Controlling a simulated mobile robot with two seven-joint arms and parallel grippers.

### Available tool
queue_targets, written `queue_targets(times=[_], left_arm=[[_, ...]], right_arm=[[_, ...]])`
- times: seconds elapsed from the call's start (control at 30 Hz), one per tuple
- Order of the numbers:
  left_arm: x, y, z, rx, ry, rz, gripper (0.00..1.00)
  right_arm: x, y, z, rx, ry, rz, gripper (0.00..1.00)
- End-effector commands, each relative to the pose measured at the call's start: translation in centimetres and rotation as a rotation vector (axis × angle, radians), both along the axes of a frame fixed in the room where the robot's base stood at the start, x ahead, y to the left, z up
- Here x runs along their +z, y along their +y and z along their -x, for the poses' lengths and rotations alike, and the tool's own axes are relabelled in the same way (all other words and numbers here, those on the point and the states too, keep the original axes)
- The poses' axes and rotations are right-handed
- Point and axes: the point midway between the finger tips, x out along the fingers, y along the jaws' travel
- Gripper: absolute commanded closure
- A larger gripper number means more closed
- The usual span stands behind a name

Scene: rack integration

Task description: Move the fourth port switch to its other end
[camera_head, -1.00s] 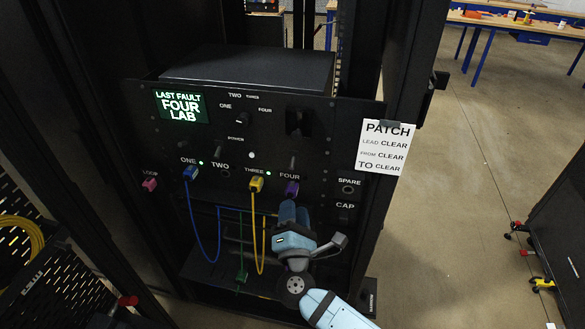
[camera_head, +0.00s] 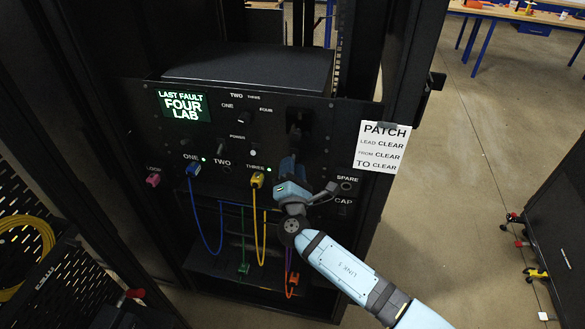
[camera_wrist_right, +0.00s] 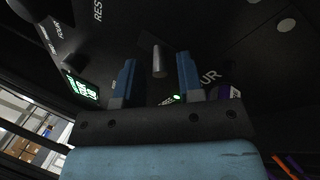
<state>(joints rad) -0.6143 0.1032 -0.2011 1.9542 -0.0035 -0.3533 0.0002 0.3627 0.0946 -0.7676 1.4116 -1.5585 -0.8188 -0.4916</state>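The dark rack panel (camera_head: 215,140) carries small toggle switches above its ports. In the head view the fourth port's switch, its label and its port are hidden behind my right gripper (camera_head: 287,165). In the right wrist view a short metal lever (camera_wrist_right: 159,62), apparently the fourth switch, stands between the two blue fingertips of my right gripper (camera_wrist_right: 157,78). The gripper is open, with a visible gap on each side of the lever. Part of the label, "UR", shows beside the right finger, with a purple plug (camera_wrist_right: 235,92) near it. My left gripper is not in view.
A blue plug (camera_head: 193,170) and a yellow plug (camera_head: 257,180) sit in ports left of my arm. Green and orange plugs (camera_head: 291,285) hang below. A lit screen (camera_head: 183,105) reads "LAST FAULT FOUR LAB". A white patch card (camera_head: 383,147) hangs at right.

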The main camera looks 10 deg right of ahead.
Motion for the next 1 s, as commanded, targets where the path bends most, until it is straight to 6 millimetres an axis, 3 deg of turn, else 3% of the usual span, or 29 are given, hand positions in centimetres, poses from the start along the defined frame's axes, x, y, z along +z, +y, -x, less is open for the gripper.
queue_targets(times=[0.03, 0.13, 0.57, 1.0], left_arm=[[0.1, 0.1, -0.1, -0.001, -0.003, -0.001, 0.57], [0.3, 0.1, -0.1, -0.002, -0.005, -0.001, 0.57], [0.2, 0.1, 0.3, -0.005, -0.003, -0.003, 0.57], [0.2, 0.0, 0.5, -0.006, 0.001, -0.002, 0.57]], right_arm=[[0.0, 0.0, 0.0, 0.0, 0.0, 0.0, 0.78], [0.0, 0.0, 0.0, 0.0, 0.0, 0.0, 1.0], [0.3, 0.1, 0.2, 0.0, 0.06, -0.024, 1.0], [1.7, 0.1, 0.3, 0.001, 0.352, -0.12, 1.0]])
